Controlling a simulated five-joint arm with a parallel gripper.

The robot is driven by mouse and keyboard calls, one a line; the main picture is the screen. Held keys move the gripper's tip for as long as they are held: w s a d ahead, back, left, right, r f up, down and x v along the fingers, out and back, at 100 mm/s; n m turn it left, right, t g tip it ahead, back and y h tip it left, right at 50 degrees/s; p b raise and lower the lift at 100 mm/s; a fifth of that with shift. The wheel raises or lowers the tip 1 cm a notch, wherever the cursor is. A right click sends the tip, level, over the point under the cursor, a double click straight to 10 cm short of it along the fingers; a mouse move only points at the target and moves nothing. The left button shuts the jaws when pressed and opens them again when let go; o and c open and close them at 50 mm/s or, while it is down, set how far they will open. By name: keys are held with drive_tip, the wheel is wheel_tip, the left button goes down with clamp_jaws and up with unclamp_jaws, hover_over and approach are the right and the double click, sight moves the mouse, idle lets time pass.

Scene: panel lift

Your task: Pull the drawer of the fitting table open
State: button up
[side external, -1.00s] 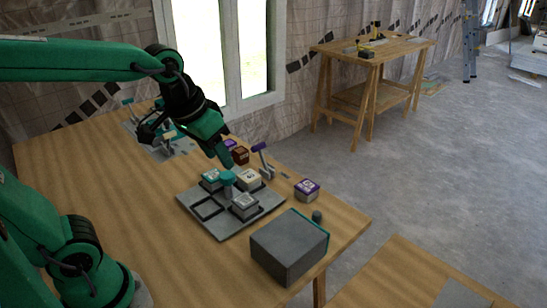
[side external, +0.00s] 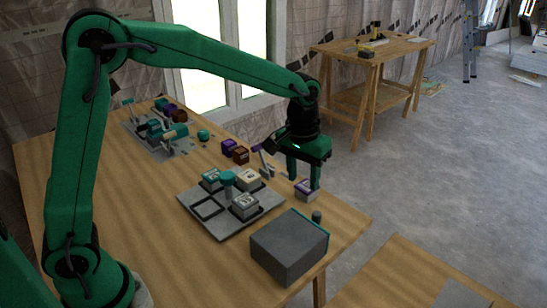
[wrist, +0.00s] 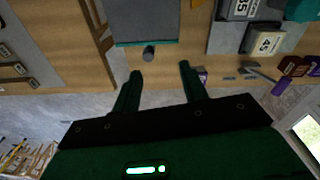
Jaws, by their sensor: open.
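The drawer unit is a grey box (side external: 282,252) at the table's front right corner, with a teal-edged front (side external: 312,226). A dark round knob (side external: 316,216) stands out from that front, and the drawer looks shut. The wrist view shows the grey box (wrist: 143,18), its teal front edge (wrist: 147,42) and the knob (wrist: 149,53). My gripper (side external: 303,182) points down with its fingers apart and empty, above and behind the knob. In the wrist view my gripper (wrist: 160,69) has the knob just beyond its fingertips, lined up within the gap, not touching.
A grey tray (side external: 222,226) with several blocks lies left of the drawer unit. A purple-handled lever (side external: 264,160) stands behind. Floor lies beyond the table edge.

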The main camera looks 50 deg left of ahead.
hover_over(317, 213)
drive_tip(key=shift+g, duration=0.4)
wheel_tip(317, 213, down, 5)
drive_tip(key=shift+r, duration=0.1)
drive_tip(key=shift+f, duration=3.95)
clamp_jaws()
